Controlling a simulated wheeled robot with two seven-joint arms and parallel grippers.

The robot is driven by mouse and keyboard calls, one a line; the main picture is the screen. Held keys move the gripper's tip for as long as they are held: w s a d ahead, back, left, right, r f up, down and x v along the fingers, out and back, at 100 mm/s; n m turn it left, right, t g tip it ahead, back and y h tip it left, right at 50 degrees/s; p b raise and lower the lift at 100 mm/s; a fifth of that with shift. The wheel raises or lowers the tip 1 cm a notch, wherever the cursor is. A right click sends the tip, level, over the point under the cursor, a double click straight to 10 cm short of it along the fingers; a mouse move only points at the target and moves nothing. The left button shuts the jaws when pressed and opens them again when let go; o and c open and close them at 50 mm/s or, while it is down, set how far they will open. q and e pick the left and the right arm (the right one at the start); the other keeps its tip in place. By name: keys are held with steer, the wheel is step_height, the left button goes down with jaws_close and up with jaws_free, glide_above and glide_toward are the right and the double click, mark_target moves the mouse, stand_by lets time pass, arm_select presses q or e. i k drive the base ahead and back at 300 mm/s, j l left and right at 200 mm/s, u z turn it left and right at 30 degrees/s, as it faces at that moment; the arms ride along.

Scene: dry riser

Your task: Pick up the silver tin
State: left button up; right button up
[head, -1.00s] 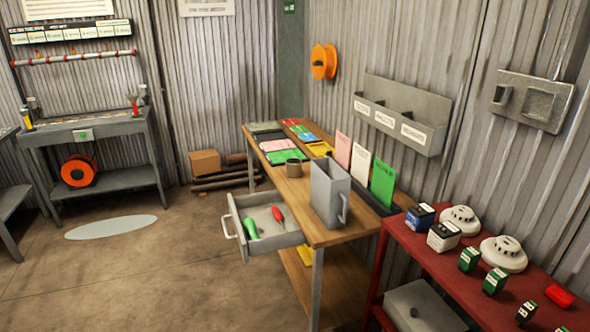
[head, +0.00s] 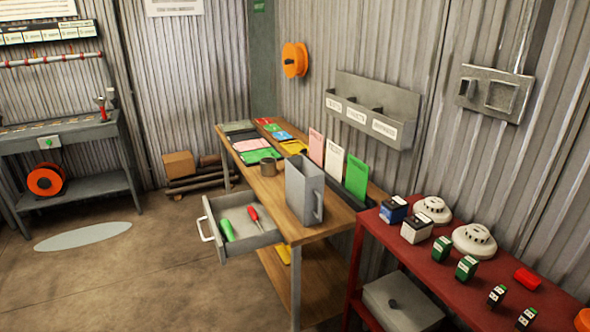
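Neither of my grippers is in view.
An open drawer (head: 210,212) juts from the bench, holding a green tool (head: 227,230) and a red screwdriver (head: 253,213). A red table (head: 440,284) at the right carries detectors and small boxes.

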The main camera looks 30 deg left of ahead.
mark_target(268, 165)
steer(key=i+j+z, duration=0.1)
steer(key=j+z, duration=0.35)
steer(key=j, duration=0.2)
steer(key=j+z, duration=0.45)
steer(key=j, duration=0.25)
